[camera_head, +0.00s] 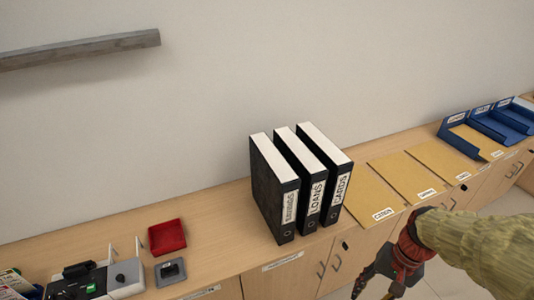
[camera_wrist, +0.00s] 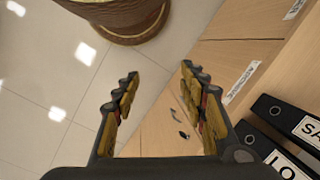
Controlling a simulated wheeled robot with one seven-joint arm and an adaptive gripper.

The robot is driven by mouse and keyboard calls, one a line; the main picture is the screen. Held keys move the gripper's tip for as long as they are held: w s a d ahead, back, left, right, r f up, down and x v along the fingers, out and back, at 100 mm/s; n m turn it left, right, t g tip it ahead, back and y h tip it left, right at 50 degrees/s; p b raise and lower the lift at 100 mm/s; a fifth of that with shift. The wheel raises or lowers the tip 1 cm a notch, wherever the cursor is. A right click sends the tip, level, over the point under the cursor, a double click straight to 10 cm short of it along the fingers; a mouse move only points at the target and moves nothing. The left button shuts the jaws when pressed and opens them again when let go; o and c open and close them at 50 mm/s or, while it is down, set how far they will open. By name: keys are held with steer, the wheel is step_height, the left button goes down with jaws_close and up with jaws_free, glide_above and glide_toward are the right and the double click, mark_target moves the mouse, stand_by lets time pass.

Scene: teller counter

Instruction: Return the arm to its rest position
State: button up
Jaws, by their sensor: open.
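My gripper (camera_head: 372,283) hangs in front of the counter at the lower right of the head view, at the end of my sleeved arm. In the wrist view my gripper (camera_wrist: 160,80) has its two fingers spread apart, with nothing between them. The counter's cabinet doors and the floor show beyond the fingers. Three black binders stand upright on the counter: one whose label seems to read SAVINGS (camera_head: 287,212), one labelled LOANS (camera_head: 316,203) and one labelled CARDS (camera_head: 341,192). Parts of two binders show at the right of the wrist view (camera_wrist: 290,118).
Flat tan folders (camera_head: 372,192) lie right of the binders, with blue trays (camera_head: 489,128) farther right. A red tray (camera_head: 167,237) and a grey device (camera_head: 97,284) are at the left. A round brown container (camera_wrist: 125,15) stands on the floor. A grey bar (camera_head: 80,50) is on the wall.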

steer(key=a+r+n+t+h, duration=0.1)
steer(key=a+r+n+t, duration=0.2)
steer(key=r, duration=0.6)
steer(key=a+r+n+t+h+p, duration=0.1)
steer(key=a+r+n+t, duration=0.2)
steer(key=a+r, duration=0.3)
step_height(320, 180, up, 4)
steer(key=shift+a+f+n, duration=0.1)
steer(key=shift+a+n, duration=0.05)
steer(key=shift+n, duration=0.15)
